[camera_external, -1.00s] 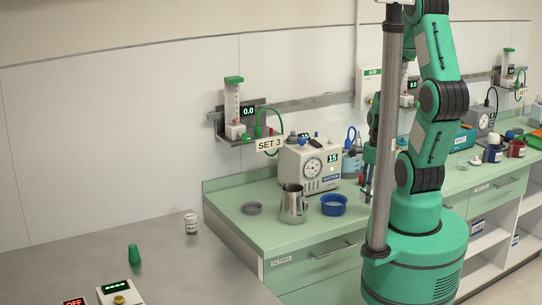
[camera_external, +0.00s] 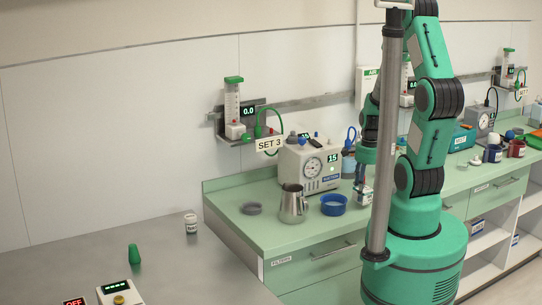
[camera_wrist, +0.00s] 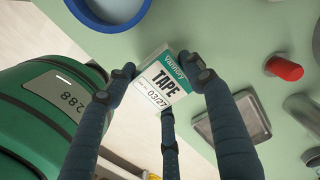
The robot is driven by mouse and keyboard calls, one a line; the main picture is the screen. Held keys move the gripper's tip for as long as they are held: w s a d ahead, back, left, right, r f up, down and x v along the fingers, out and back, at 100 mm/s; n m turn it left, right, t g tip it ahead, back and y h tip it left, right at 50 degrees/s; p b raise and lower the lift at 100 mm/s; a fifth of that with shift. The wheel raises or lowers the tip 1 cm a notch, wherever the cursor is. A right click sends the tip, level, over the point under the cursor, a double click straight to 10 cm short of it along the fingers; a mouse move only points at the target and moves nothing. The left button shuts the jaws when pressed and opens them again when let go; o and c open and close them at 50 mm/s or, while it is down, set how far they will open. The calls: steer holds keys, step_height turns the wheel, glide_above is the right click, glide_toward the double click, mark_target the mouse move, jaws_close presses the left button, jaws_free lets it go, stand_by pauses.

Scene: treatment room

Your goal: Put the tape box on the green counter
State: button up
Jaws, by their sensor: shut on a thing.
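The tape box (camera_wrist: 161,84) is white and teal, with "TAPE" and "03/27" on its face. In the wrist view it sits between the dark fingers of my gripper (camera_wrist: 163,88), which is shut on it. In the external view the tape box (camera_external: 364,196) shows below my gripper (camera_external: 362,186), just left of the grey pole, by the front of the green counter (camera_external: 285,237). I cannot tell whether the box touches the counter; the wrist view shows its lower end over the counter's edge and the pale floor.
A blue bowl (camera_external: 333,205) and a metal jug (camera_external: 293,204) stand left of the box. A suction unit (camera_external: 309,167) stands behind them. The wrist view also shows a grey tray (camera_wrist: 232,121) and a red-capped thing (camera_wrist: 284,68). Bare counter lies front left.

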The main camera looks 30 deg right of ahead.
mark_target(365, 188)
steer(key=shift+f, duration=1)
steer(key=o, duration=1.2)
steer(key=r, duration=0.4)
steer(key=r+p, duration=0.1)
steer(key=r, duration=0.3)
steer(key=r+p, duration=0.1)
steer(key=r, duration=0.3)
steer(key=shift+d, duration=0.35)
steer(key=shift+r, duration=0.1)
